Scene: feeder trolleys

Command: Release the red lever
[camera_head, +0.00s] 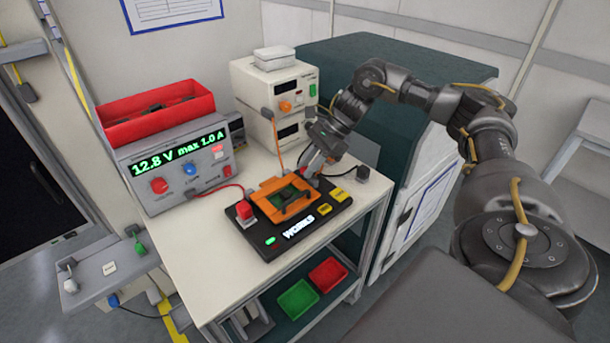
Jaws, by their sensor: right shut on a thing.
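A black test fixture (262,240) lies on the white trolley top, with a lit WORKS sign on its front. My right gripper (311,174) points down at the frame's far right corner and is shut. The red lever would be between its fingers there, but they hide what they hold. My left gripper is out of view.
A power supply (183,178) reading 12.8 V stands at left under a red bin (158,112). White instruments (272,100) stand behind the fixture. A dark green cabinet (335,60) is at the back right. Green (298,298) and red (328,274) trays sit on the lower shelf.

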